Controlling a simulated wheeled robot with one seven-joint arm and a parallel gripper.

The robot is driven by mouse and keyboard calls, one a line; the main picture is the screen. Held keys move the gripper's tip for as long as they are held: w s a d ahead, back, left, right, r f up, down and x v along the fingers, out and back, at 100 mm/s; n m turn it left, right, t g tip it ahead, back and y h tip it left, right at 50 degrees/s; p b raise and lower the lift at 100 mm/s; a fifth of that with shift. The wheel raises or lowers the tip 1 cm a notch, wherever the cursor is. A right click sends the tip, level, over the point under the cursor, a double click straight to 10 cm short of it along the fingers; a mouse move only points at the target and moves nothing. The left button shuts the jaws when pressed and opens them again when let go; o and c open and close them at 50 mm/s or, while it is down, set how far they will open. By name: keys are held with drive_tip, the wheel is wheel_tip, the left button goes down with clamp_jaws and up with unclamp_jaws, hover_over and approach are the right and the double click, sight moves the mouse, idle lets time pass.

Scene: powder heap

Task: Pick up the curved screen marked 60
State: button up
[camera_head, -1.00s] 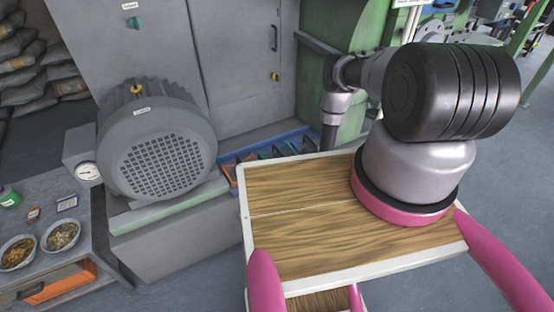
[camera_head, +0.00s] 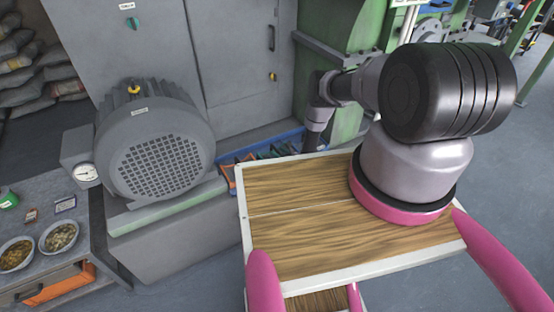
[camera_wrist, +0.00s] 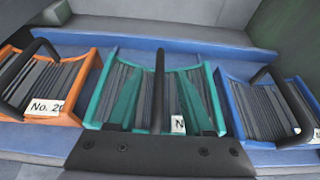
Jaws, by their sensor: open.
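Three curved screens with dark slats and dark arched handles lie side by side in the wrist view. The orange one (camera_wrist: 83,82) at the left is marked "No. 20". The teal one (camera_wrist: 99,106) in the middle shows only an "N" on its tag; its number is hidden. The blue one (camera_wrist: 232,104) at the right has a tag cut off by the picture edge. No "60" can be read. My gripper (camera_wrist: 159,82) is open over the teal screen, its fingers either side of the handle; I cannot tell whether they touch it. In the head view the gripper is hidden.
The screens lie in a blue tray (camera_head: 228,158) between the grey motor (camera_head: 157,140) and the green machine (camera_head: 345,125). My wood-topped base blocks part of that view.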

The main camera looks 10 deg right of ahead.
clamp_jaws()
idle(1.4)
